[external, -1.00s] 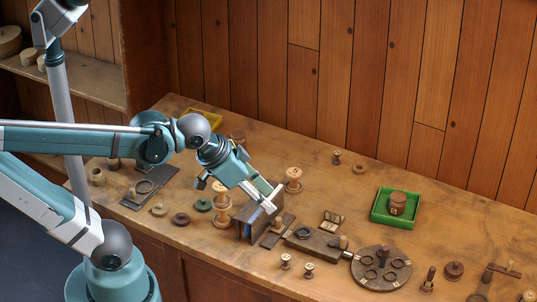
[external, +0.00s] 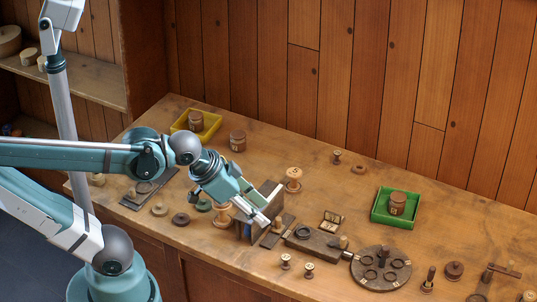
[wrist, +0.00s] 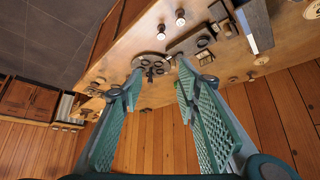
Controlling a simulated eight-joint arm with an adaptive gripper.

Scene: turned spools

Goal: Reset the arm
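My gripper (external: 263,219) is in front of the dark wooden box-like stand (external: 270,190) in the external view, above the bench. In the wrist view my gripper (wrist: 160,70) has its two teal fingers wide apart, with nothing between them. The round dark disc with ring holes (wrist: 152,63) shows beyond the fingertips there, well away from them. Part of the stand and a spool near it are hidden behind my gripper in the external view.
A green tray (external: 376,218) with a brown spool stands right of centre, and a yellow tray (external: 216,125) with another at the back left. The round disc (external: 356,282) and several small turned pieces lie toward the front right. The middle back of the bench is mostly clear.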

